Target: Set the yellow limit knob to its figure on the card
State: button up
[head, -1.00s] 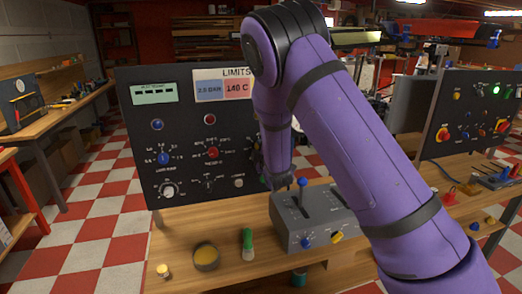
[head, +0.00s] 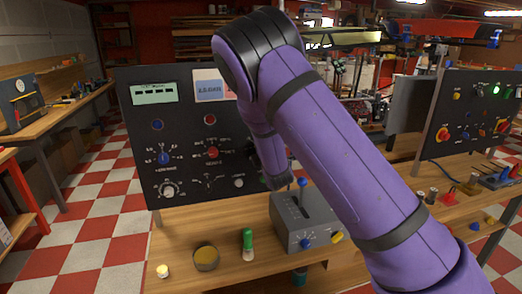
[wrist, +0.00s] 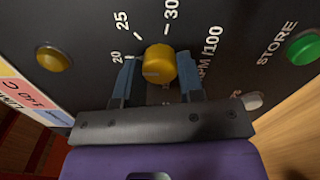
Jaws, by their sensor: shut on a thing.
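The yellow limit knob (wrist: 158,56) is in the upper middle of the wrist view, on a dark panel marked RPM/100 with figures 20, 25 and 30 around it. My gripper (wrist: 159,66) has one finger on each side of the knob and is shut on it. I cannot clearly tell which figure the knob points to. The limits card (head: 208,88) is on the panel in the head view; its blue field shows, and my arm covers most of the rest. A red field reading 140 C and a yellow field show at the wrist view's left edge. The yellow field's figure is not readable.
A yellow lamp (wrist: 53,57) and a green STORE button (wrist: 303,48) flank the knob. A blue knob (head: 163,158) and red knob (head: 212,152) are further left. A grey lever box (head: 292,232) stands on the bench below, with a green-topped bottle (head: 247,243) nearby.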

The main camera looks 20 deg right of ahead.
jog(key=shift+f, duration=0.1)
jog(key=o, duration=0.9)
jog(key=s, duration=1.1)
jog(key=shift+w, duration=0.1)
